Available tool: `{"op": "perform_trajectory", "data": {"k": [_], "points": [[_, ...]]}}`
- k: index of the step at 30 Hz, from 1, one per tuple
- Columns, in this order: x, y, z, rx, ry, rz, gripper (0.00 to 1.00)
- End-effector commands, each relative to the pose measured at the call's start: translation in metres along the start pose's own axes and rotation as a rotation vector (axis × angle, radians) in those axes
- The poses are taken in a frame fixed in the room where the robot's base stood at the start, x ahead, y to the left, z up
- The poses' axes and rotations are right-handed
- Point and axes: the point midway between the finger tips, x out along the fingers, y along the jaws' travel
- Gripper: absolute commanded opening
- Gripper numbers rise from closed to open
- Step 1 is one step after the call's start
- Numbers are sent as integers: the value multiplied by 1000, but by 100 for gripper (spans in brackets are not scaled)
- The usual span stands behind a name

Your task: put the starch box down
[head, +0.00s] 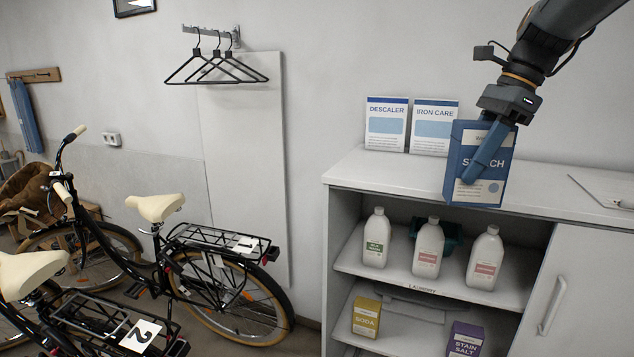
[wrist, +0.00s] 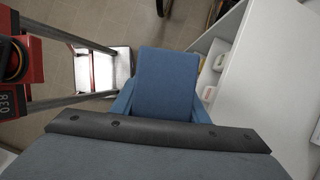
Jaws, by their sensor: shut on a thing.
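The starch box (head: 465,190) is blue with a white label and stands upright in my gripper (head: 484,150). My gripper is shut on the box, with a blue finger across its front that hides part of the lettering. In the head view the box overlaps the front edge of the white cabinet top (head: 390,179). I cannot tell whether its bottom touches that top. In the wrist view the blue box (wrist: 168,80) fills the middle, with the floor beyond it and the cabinet top (wrist: 280,85) to the right.
A descaler card (head: 386,126) and an iron care card (head: 434,128) stand at the back of the cabinet top. White bottles (head: 428,250) and boxes fill the shelves below.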

Motion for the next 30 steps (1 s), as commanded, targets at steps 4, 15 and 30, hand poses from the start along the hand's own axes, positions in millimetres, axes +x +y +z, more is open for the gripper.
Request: {"op": "perform_trajectory", "data": {"k": [4,15,30], "points": [[32,-12,-8,-88,-1,42,8],[174,-39,-40,-522,-5,229,8],[399,-10,-85,-1299,-5,547,8]]}}
